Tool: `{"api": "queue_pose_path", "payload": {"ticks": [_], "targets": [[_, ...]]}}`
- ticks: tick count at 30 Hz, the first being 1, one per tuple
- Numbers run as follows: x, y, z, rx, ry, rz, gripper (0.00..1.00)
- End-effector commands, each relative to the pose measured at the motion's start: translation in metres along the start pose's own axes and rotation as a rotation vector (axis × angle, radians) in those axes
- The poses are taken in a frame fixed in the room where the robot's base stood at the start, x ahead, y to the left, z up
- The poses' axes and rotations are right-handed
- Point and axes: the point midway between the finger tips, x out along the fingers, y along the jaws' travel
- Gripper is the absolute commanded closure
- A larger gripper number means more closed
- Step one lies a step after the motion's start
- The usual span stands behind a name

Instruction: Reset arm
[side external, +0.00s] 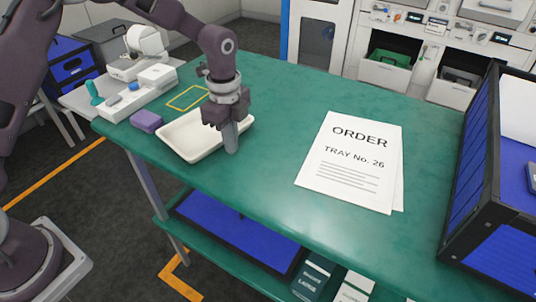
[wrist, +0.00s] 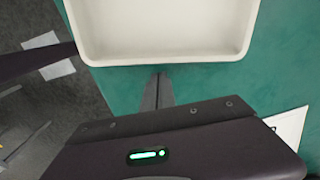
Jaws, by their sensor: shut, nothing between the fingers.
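My gripper (side external: 231,138) points down over the green table beside a white tray. Its fingers are together, with nothing between them. In the wrist view the gripper (wrist: 158,90) shows as narrow fingers just below the tray's near rim. The empty white tray (side external: 190,143) lies on the table, partly hidden by my gripper in the side view. It also shows at the top of the wrist view (wrist: 162,52). I cannot tell whether the fingers touch the tray or the table.
A purple block (side external: 146,121) lies left of the tray, near the table (side external: 270,120) edge. Order sheets (side external: 350,165) lie to the right. A blue-sided rack (side external: 475,165) stands at the right end. White equipment (side external: 140,90) stands back left. The table between tray and sheets is clear.

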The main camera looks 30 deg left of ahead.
Motion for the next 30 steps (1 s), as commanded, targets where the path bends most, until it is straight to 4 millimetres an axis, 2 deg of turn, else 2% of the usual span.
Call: {"api": "queue_pose_path", "payload": {"ticks": [2,6,9,12,16,18,20,21,23,24,26,27,30], "targets": [[0.0,0.001,-0.024,0.008,0.001,0.001,1.0],[-0.045,-0.001,-0.021,0.0,0.0,-0.006,1.0],[-0.07,-0.001,-0.021,0.0,0.0,-0.004,1.0],[-0.088,-0.001,-0.021,-0.001,0.001,-0.002,1.0],[-0.102,0.002,-0.02,-0.01,-0.001,-0.005,1.0],[-0.12,0.012,-0.016,-0.07,-0.008,-0.029,1.0],[-0.146,0.031,-0.008,-0.181,-0.013,-0.072,1.0],[-0.165,0.05,-0.002,-0.286,-0.012,-0.108,1.0],[-0.191,0.085,0.009,-0.464,-0.001,-0.167,1.0],[-0.205,0.108,0.016,-0.587,0.018,-0.207,1.0],[-0.218,0.146,0.026,-0.772,0.055,-0.262,1.0],[-0.224,0.171,0.031,-0.896,0.09,-0.293,1.0],[-0.223,0.226,0.041,-1.175,0.193,-0.355,1.0]]}}
